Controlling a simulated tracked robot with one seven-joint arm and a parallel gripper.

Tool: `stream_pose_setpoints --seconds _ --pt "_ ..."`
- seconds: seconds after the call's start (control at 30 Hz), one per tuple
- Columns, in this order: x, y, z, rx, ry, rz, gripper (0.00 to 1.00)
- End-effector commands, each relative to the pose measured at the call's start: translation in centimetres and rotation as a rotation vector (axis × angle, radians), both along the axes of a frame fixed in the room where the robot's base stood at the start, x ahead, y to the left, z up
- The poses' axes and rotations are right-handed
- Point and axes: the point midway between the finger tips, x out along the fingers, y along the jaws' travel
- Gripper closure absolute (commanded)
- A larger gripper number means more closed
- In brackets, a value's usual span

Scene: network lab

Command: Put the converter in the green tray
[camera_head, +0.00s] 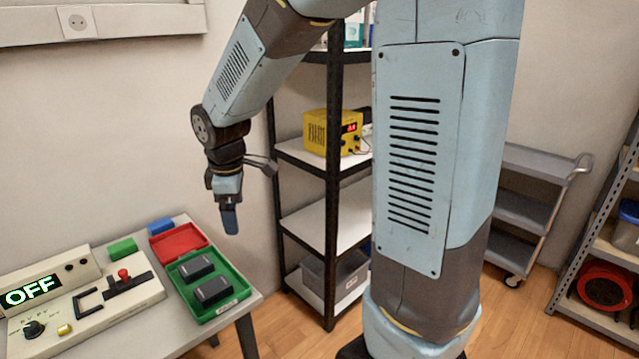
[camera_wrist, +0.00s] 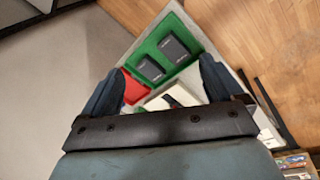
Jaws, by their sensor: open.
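The green tray (camera_head: 232,308) lies near the table's right corner in the head view. Two dark grey box-shaped units, a rear one (camera_head: 196,268) and a front one (camera_head: 214,291), lie inside it; either may be a converter, but their labels are unreadable. The wrist view also shows the tray (camera_wrist: 143,52) with both units, one (camera_wrist: 150,68) beside the other (camera_wrist: 174,49). My gripper (camera_head: 230,222) points down above and beyond the table's far right side, apart from everything. In the wrist view my gripper (camera_wrist: 160,72) has its fingers wide apart, with nothing held.
An empty red tray (camera_head: 180,241) adjoins the green tray. A green block (camera_head: 122,249) and blue block (camera_head: 160,226) lie behind. A test panel (camera_head: 100,300) reading OFF, with a red-topped lever, stands left. A shelf rack (camera_head: 330,215) with a yellow power supply (camera_head: 330,132) stands right.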

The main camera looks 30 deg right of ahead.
Motion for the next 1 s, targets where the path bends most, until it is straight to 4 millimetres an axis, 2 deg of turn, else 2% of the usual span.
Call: stream_pose_setpoints --seconds 0.03,0.2,0.5,0.8,0.9,1.0 --pt "-0.9 -0.8 1.4 0.011 -0.025 -0.061 0.06" --pt "-4.0 -3.3 4.9 0.061 -0.088 -0.288 0.06" --pt "-10.4 -7.0 9.6 0.185 -0.192 -0.677 0.06" --pt "-16.7 -9.5 11.9 0.342 -0.269 -1.021 0.06" --pt "-18.0 -9.9 12.2 0.380 -0.282 -1.093 0.06" --pt "-18.8 -11.6 12.3 0.404 -0.288 -1.136 0.06"
